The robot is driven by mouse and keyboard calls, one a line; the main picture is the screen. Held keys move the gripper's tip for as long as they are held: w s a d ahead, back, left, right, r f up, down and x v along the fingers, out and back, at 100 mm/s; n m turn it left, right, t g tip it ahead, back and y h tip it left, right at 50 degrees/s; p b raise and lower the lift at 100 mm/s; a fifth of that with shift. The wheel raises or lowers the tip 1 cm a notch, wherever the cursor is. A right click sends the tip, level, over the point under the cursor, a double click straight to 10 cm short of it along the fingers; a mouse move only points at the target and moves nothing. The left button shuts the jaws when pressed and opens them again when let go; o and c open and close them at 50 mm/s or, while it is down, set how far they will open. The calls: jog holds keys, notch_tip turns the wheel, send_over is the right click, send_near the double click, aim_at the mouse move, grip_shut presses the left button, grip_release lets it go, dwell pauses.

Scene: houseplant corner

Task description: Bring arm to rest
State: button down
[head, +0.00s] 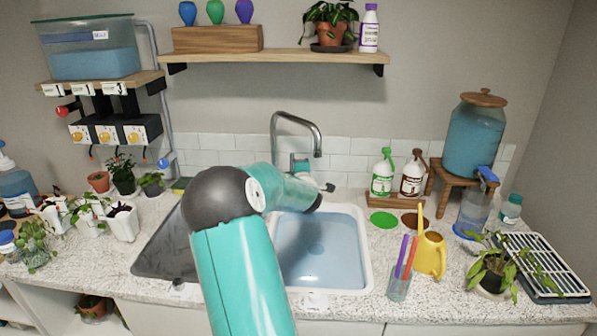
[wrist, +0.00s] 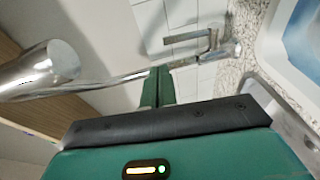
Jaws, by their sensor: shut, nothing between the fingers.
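My gripper (wrist: 155,88) shows in the wrist view with its green fingers together and nothing between them. The fingers point toward the wall behind the sink. The chrome tap (wrist: 40,72) runs close to the fingers, its spout end large at the left. I cannot tell whether they touch. In the head view my teal arm reaches up from the bottom and bends right over the sink (head: 345,284). The tap (head: 297,117) rises just behind it. The fingers cannot be made out clearly there.
A yellow watering can (head: 430,255) and a cup of pens (head: 399,288) stand right of the sink. Spray bottles (head: 382,175) and a water dispenser (head: 474,135) stand behind them. Potted plants crowd the left counter. A wooden shelf (head: 280,56) hangs above.

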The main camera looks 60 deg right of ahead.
jog(key=shift+v, duration=1.05)
